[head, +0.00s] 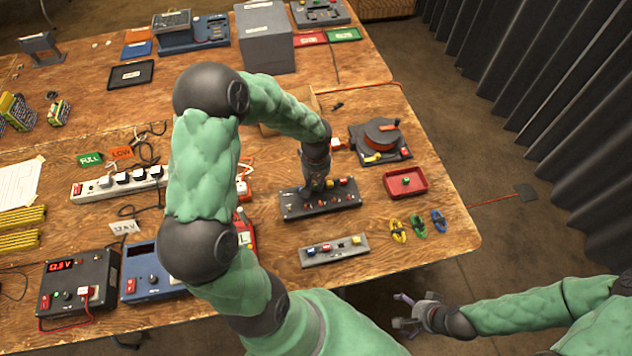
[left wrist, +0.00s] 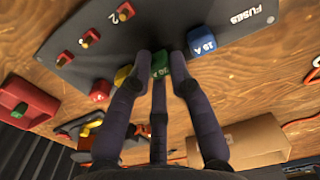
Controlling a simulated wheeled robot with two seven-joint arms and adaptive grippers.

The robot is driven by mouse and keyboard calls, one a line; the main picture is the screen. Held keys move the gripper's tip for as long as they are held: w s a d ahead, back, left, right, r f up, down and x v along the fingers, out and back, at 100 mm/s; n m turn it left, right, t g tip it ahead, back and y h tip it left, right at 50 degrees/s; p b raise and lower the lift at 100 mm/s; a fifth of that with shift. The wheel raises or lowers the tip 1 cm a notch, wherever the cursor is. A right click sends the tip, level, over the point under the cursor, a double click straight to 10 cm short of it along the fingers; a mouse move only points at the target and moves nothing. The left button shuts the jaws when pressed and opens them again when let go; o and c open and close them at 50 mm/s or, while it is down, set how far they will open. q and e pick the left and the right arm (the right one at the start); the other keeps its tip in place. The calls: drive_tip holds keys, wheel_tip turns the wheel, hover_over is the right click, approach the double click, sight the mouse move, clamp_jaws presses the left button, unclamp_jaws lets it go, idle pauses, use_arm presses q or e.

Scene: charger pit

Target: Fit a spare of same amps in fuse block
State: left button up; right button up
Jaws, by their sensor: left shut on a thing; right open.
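The dark fuse block (head: 292,212) lies on the table; its FUSES label shows in the left wrist view (left wrist: 240,22). My left gripper (head: 318,192) points down over it. In the left wrist view its fingers (left wrist: 161,68) are shut on a green fuse (left wrist: 163,67) at the block's face, between a blue fuse (left wrist: 201,42) and a yellow fuse (left wrist: 122,75). The fingers hide whether it is fully seated. The grey spare strip (head: 335,257) in front holds blue, red and yellow fuses. My right gripper (head: 412,312) is open and empty beyond the table's front edge.
A red tray (head: 421,190) with a small green piece stands right of the block. Yellow, green and blue cable coils (head: 418,225) lie near the right edge. A rotary switch (head: 380,138) and an open cardboard box (head: 272,128) are behind.

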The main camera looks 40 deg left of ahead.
use_arm(q)
drive_tip(key=shift+f+b, duration=0.25)
drive_tip(key=shift+b, duration=0.05)
idle(0.7)
drive_tip(key=o, duration=0.9)
drive_tip(key=o, duration=0.3)
drive_tip(key=shift+r, duration=0.15)
drive_tip(key=shift+r+p, duration=2.5)
drive_tip(key=shift+r, duration=1.1)
